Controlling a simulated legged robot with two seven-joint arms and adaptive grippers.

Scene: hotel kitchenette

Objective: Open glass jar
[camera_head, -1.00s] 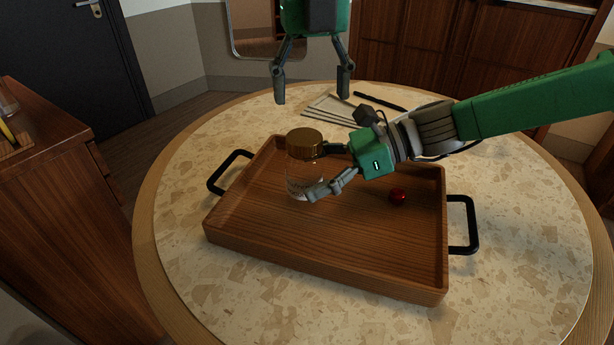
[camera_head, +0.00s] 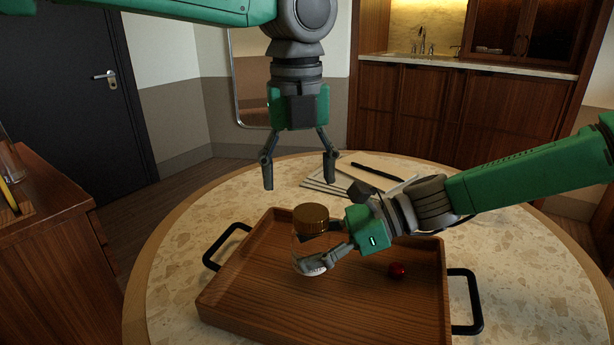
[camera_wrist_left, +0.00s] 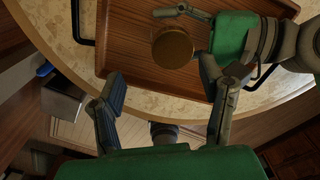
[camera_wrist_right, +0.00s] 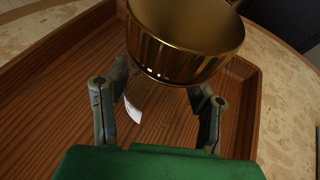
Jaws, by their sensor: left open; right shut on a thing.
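The glass jar (camera_head: 308,246) stands upright at the back left part of the wooden tray, with its gold lid (camera_head: 311,219) on. My right gripper (camera_head: 325,247) comes in from the right and is shut on the jar's clear body, below the lid. In the right wrist view the lid (camera_wrist_right: 187,38) is large between and beyond the fingers; most of the glass is hard to see. My left gripper (camera_head: 300,172) is open and empty, pointing down above and behind the jar. The left wrist view shows the lid (camera_wrist_left: 172,47) from above, beyond the open fingers (camera_wrist_left: 165,105).
The wooden tray (camera_head: 325,312) has black handles and sits on a round stone-topped table (camera_head: 530,260). Papers (camera_head: 330,182) and a black pen (camera_head: 377,172) lie behind the tray.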

